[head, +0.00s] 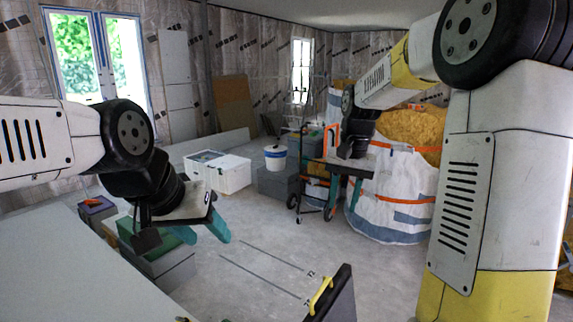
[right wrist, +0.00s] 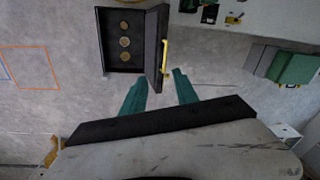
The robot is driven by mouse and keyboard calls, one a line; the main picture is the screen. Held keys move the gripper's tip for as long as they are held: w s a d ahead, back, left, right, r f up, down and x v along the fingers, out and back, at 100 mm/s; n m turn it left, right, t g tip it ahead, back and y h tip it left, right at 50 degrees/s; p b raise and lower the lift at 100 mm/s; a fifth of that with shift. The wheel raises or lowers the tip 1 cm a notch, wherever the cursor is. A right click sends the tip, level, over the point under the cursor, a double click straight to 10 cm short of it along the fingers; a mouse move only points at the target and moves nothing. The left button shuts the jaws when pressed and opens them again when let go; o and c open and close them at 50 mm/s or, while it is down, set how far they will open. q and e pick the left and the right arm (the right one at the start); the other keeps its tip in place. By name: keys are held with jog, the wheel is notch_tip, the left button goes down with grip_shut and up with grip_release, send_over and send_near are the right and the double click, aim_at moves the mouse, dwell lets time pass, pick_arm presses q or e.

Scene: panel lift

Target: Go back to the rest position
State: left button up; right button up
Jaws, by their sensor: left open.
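My left gripper (head: 204,231) hangs in the left half of the head view, with its two teal fingers apart and nothing between them. It is in front of the green and grey boxes and above the floor. My right gripper (head: 345,192) is near the middle of the head view, in front of the large white bag. A dark open door with a yellow handle (head: 322,295) shows at the bottom of the head view.
In the right wrist view, a dark box (right wrist: 123,60) holding three round items stands beyond the fingers. A white bag (head: 390,200), a hand truck (head: 312,195) and a white crate (head: 222,175) stand further back. Marked floor (head: 270,260) in the middle is clear.

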jog(key=s+r+n+t, duration=0.2)
jog(key=s, duration=0.8)
jog(key=s+r+n+t+y, duration=0.1)
jog(key=s+r+t, duration=0.1)
jog(key=s, duration=0.8)
jog(key=shift+s+r+n+t, duration=0.2)
jog(key=shift+n+t, duration=0.2)
jog(key=shift+t, duration=0.3)
